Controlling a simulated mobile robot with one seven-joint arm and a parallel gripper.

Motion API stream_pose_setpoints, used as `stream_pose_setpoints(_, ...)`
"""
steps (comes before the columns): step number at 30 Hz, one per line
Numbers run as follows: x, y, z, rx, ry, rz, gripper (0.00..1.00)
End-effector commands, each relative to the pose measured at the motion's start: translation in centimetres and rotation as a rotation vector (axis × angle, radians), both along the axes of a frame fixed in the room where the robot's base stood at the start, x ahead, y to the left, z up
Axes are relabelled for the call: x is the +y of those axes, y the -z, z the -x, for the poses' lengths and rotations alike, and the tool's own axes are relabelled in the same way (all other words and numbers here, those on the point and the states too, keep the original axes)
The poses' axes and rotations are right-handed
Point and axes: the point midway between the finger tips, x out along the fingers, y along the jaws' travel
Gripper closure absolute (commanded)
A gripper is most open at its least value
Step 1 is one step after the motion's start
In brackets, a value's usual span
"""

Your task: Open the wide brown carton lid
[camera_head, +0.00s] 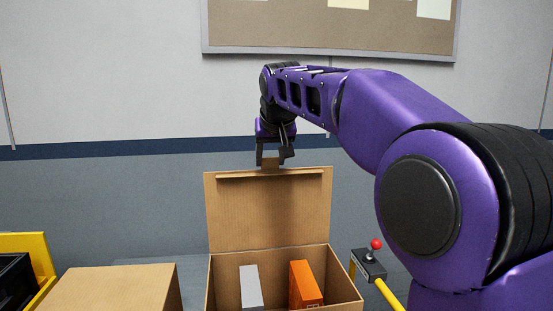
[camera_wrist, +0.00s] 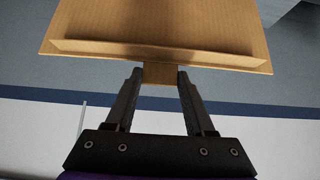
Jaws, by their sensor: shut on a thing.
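The brown carton (camera_head: 283,249) stands in the lower middle of the head view, with its wide lid (camera_head: 268,212) raised about upright at the back. A white box (camera_head: 251,287) and an orange box (camera_head: 304,284) stand inside it. My gripper (camera_head: 271,160) is at the lid's top edge, shut on a small brown tab there. In the wrist view the two fingers of my gripper (camera_wrist: 159,76) close on the tab, and the lid (camera_wrist: 155,22) with its folded lip fills the top.
A second, closed brown carton (camera_head: 112,288) stands to the left. A yellow-framed black bin (camera_head: 20,268) is at the far left. A red-knobbed joystick box (camera_head: 370,262) and yellow rail (camera_head: 389,294) are right of the open carton. A wall with a pinboard (camera_head: 290,22) stands behind.

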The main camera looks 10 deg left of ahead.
Motion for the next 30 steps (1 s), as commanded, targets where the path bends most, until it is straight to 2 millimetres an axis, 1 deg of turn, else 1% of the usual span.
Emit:
stream_pose_setpoints(4, 0.4, 0.2, -0.7, 0.039, -0.001, 0.011, 1.0)
stream_pose_setpoints(9, 0.6, 0.5, -1.1, 0.064, -0.002, 0.02, 1.0)
stream_pose_setpoints(30, 0.7, 1.1, -1.4, 0.092, -0.002, 0.03, 1.0)
